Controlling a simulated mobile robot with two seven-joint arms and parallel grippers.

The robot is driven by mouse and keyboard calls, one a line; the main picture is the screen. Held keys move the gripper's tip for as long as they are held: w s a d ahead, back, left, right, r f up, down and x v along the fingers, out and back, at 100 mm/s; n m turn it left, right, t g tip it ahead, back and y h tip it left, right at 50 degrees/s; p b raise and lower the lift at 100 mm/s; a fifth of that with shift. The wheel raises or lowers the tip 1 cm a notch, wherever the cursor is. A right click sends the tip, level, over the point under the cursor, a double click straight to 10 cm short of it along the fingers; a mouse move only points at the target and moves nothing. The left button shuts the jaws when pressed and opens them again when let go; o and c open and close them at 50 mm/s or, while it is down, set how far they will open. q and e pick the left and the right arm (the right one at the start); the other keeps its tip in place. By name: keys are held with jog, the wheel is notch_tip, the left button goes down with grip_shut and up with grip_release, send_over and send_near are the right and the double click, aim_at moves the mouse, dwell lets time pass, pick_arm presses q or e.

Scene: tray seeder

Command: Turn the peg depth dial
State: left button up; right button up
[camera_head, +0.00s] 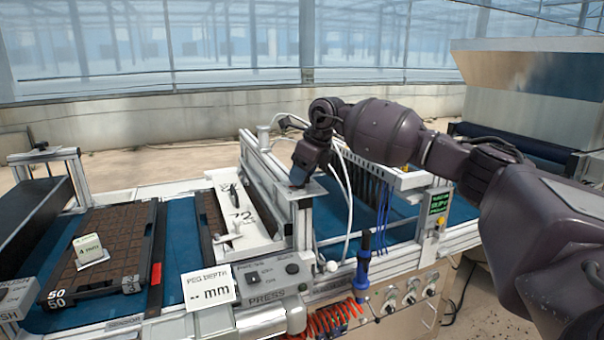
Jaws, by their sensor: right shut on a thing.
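My right gripper (299,181) points down onto the top of the near post of the press frame (304,225). It is shut on the peg depth dial there, and the jaws hide nearly all of the dial. A white sign (210,288) at the front of the press reads "PEG DEPTH -- mm". The press control box (268,275) beside it carries small black knobs. A small card (90,250) marked "4 mm" stands on the soil-filled tray at the left. My left gripper is not in view.
White hoses (347,190) and a blue-handled tool (362,270) are right of the press. A row of nozzles with blue tubes (384,205) stands further right, under my forearm.

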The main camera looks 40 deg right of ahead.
jog(key=n, duration=0.2)
jog(key=shift+w+d+f+n+g+y+b, duration=0.1)
jog(key=shift+f+n+g+y+b, duration=0.05)
jog(key=shift+n+g+y+b, duration=0.25)
jog(key=n+g+b, duration=0.1)
jog(key=n, duration=0.2)
jog(key=shift+w+f+y+b, duration=0.1)
jog(key=shift+y+b, duration=0.2)
jog(key=shift+y, duration=0.1)
jog(key=shift+n+b, duration=0.4)
jog(key=shift+n, duration=0.6)
jog(key=shift+n+g+b, duration=0.35)
jog(key=shift+n+g, duration=0.15)
jog(key=shift+n, duration=0.2)
jog(key=shift+d+r+y, duration=0.1)
jog(key=shift+r+y, duration=0.1)
jog(key=shift+y, duration=0.1)
jog(key=shift+n, duration=0.3)
jog(key=shift+r, duration=0.1)
